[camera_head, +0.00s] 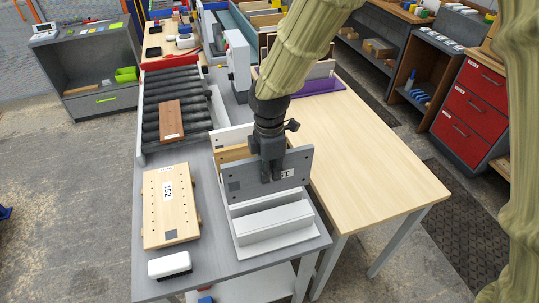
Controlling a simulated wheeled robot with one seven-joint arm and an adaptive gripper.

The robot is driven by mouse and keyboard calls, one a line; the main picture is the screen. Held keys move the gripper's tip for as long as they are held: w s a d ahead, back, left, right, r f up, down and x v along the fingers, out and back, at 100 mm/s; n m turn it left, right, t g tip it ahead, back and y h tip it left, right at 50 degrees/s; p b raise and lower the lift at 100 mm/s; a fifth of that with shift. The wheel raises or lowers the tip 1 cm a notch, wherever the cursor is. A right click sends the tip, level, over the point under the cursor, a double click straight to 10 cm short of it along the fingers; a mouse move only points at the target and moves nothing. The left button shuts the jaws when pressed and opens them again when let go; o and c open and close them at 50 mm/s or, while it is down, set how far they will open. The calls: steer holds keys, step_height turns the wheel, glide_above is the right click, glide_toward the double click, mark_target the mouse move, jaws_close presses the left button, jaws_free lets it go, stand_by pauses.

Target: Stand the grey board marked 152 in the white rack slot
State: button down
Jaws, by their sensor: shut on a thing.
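A grey board (236,184) stands on edge in my gripper (271,172). Its white label is partly covered by a finger, so I cannot read the whole number. The white rack (250,248) stands under and in front of the board on the grey bench. The board hides part of the rack, and I cannot tell whether its lower edge is in a slot or above it. A tan wooden board (232,153) and a white panel (228,137) show upright behind the grey board.
A light wooden plate (160,224) with a label reading 152 lies left on the bench (225,268). A white box (169,264) lies near the front. A brown block (171,119) rests on the rollers (157,92). The wooden table (385,175) at right has clear room.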

mark_target(270, 188)
steer(key=shift+s+f, duration=0.15)
steer(key=shift+f, duration=0.15)
steer(key=shift+s+f, duration=0.1)
steer(key=shift+f, duration=0.1)
step_height(270, 188, down, 2)
steer(key=shift+s+f+b, duration=0.15)
steer(key=shift+f+b, duration=0.05)
steer(key=shift+b, duration=0.15)
steer(key=shift+s+f, duration=0.25)
steer(key=shift+f, duration=0.25)
steer(key=shift+w+f+b, duration=0.15)
steer(key=shift+f+b, duration=0.3)
steer(key=shift+f, duration=0.45)
steer(key=shift+f+b, duration=0.7)
steer(key=shift+f, duration=1.25)
